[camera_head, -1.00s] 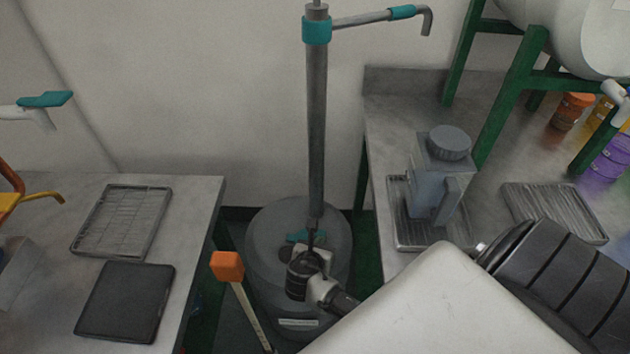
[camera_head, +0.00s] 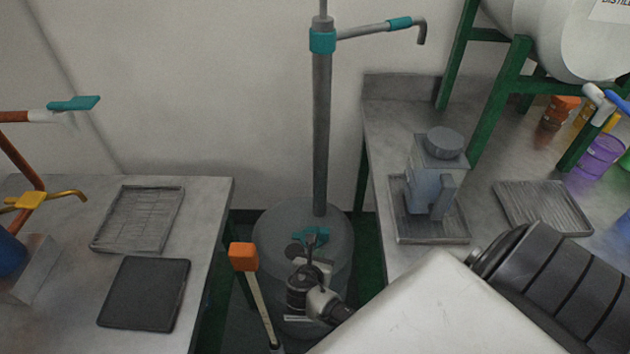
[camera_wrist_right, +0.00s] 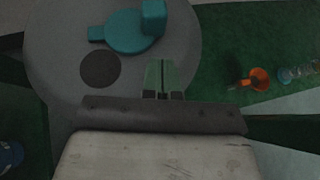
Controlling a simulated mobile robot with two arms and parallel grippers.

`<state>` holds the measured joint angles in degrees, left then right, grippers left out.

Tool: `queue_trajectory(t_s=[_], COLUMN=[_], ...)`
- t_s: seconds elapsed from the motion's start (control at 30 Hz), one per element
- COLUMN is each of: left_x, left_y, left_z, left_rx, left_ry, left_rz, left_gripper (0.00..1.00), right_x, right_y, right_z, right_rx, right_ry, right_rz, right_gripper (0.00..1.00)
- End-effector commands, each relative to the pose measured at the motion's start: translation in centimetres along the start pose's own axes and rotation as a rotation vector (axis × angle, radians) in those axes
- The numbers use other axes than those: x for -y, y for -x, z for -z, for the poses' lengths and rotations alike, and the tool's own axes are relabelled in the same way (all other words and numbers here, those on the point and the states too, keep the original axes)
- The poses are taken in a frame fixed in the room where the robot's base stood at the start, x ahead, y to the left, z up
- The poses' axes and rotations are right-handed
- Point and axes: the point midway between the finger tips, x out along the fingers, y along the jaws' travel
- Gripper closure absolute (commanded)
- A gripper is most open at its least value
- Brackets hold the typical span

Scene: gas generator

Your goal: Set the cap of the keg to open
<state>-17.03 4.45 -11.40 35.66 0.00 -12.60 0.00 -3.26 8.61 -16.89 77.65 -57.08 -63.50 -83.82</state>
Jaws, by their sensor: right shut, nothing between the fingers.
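The keg (camera_head: 271,232) is a grey drum on the floor between two benches. On its top sits a teal cap (camera_head: 315,237), which also shows in the right wrist view (camera_wrist_right: 126,33) as a round piece with a raised block and a side tab. Beside the cap is a dark round spot (camera_wrist_right: 100,69); I cannot tell whether it is a hole or a disc. My right gripper (camera_head: 309,262) is over the front of the keg top. Its pale green fingers (camera_wrist_right: 164,76) are shut and empty, apart from the cap. My left gripper is out of view.
A tall grey pump tube (camera_head: 321,140) with a teal collar rises behind the cap. An orange-headed stick (camera_head: 243,257) stands left of the keg. The left bench (camera_head: 215,215) and right bench (camera_head: 385,120) flank it closely.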

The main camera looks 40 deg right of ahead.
Motion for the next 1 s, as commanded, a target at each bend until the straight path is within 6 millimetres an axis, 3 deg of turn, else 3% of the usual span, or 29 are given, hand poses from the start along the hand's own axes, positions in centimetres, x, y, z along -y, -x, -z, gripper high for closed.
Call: queue_trajectory(t_s=[0.23, 0.6, 0.9, 1.0], left_x=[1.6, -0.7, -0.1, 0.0], left_y=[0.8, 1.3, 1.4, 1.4], left_z=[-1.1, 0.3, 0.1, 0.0], left_rx=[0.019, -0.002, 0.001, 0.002], left_ry=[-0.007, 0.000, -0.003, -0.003], left_rz=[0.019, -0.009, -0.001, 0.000], left_gripper=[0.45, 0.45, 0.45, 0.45], right_x=[0.7, 1.5, 1.7, 1.8], right_y=[3.6, 9.1, 9.8, 9.5], right_z=[-0.1, -0.1, -0.1, 0.8], right_rx=[-0.001, -0.001, 0.000, -0.022], right_ry=[0.000, 0.001, 0.001, -0.015], right_rz=[-0.001, -0.001, 0.000, -0.003], right_gripper=[1.00, 1.00, 1.00, 1.00])
